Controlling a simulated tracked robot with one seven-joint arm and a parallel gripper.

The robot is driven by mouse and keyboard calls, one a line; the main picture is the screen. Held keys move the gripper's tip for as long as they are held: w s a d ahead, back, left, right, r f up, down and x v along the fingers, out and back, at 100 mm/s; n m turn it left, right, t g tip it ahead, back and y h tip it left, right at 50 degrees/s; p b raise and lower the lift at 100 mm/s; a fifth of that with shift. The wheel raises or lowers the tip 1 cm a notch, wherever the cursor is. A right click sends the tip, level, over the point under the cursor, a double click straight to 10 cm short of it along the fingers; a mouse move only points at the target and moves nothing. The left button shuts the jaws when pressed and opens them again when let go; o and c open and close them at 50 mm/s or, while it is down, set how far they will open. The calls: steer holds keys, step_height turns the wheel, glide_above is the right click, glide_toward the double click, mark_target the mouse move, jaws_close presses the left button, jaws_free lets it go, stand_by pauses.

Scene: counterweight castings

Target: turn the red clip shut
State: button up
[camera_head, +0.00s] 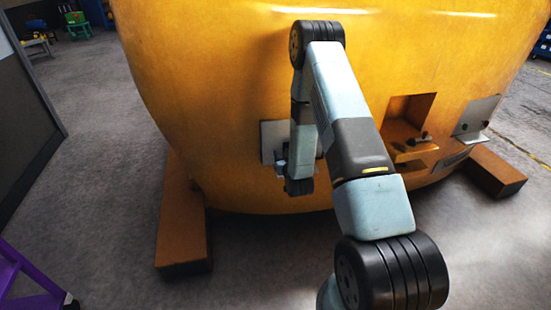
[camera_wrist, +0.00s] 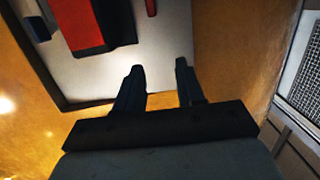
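The red clip (camera_wrist: 84,22) shows in the wrist view at the upper left, against a pale plate (camera_wrist: 165,45) fixed to the orange casting. Dark parts border the clip; its top runs out of the picture, so I cannot tell how far it is turned. My gripper (camera_wrist: 159,68) is open, its two dark fingers apart with nothing between them. The fingertips lie over the plate, below and to the right of the clip, and appear apart from it. In the head view the pale plate (camera_head: 268,141) shows at its left edge, while my arm hides the clip.
The large orange casting (camera_head: 210,90) fills the head view's middle and rests on brown blocks (camera_head: 183,225). A recess (camera_head: 408,112) and another plate (camera_head: 477,115) lie to the right. A grey panel (camera_head: 25,130) and purple frame (camera_head: 28,280) stand left. The wrist view shows a mesh grille (camera_wrist: 303,75) at right.

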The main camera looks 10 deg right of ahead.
steer(key=s+f+t, duration=0.2)
steer(key=s+f, duration=0.3)
steer(key=f, duration=0.3)
steer(key=w, duration=1.3)
steer(key=shift+w+r, duration=0.15)
steer(key=shift+w, duration=0.2)
steer(key=shift+c, duration=0.2)
jaws_close()
